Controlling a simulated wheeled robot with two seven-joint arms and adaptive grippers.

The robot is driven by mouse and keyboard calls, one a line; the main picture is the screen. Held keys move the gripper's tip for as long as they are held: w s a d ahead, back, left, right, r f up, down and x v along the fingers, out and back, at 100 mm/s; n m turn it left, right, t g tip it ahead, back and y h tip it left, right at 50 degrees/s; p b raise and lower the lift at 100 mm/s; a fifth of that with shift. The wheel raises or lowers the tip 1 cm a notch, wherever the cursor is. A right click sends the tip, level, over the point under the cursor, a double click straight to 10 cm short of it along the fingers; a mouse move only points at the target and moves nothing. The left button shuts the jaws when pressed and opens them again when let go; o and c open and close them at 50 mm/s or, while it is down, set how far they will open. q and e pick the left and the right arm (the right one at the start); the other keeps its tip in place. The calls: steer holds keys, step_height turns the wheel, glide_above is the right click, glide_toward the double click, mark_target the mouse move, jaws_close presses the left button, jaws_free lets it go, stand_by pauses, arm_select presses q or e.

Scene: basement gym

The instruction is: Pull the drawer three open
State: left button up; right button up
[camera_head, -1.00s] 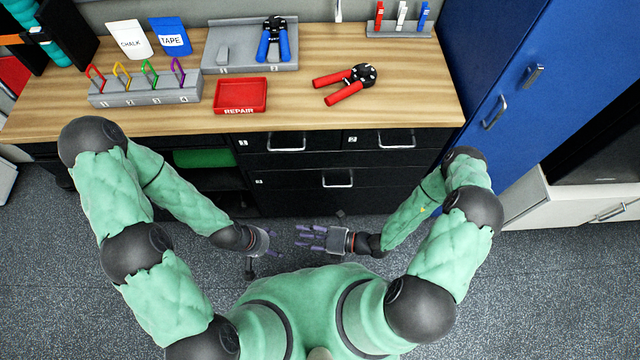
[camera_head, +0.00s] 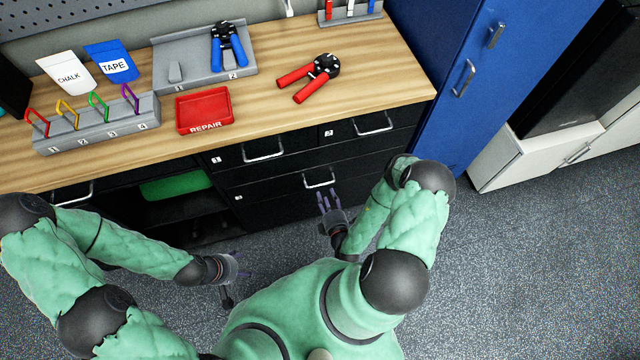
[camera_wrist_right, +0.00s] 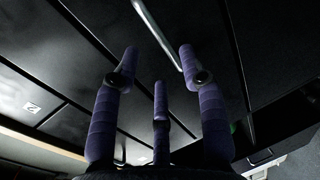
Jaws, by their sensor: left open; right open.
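Drawer three (camera_head: 275,199) is the wide black lower drawer under the bench, shut, with its number label at the left and a silver bar handle (camera_head: 319,178). My right gripper (camera_head: 327,200) is open and empty just in front of this handle, its purple fingers pointing at it. In the right wrist view a silver bar handle (camera_wrist_right: 157,28) lies just beyond the spread fingertips (camera_wrist_right: 160,65); the fingers are not closed around it, and I cannot tell if they touch. My left gripper (camera_head: 238,268) is open and empty, low over the floor at the left.
Drawers one (camera_head: 262,154) and two (camera_head: 372,125) are shut above. A green item (camera_head: 178,187) sits in the open shelf at left. The wooden bench top (camera_head: 270,95) holds a red repair tray (camera_head: 204,110) and tools. A blue cabinet (camera_head: 455,75) stands right; floor there is clear.

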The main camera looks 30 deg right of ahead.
mark_target(321, 184)
steer(key=b+x, duration=0.1)
steer(key=x, duration=0.6)
steer(key=shift+w+b, duration=0.15)
steer(key=shift+b, duration=0.15)
jaws_close()
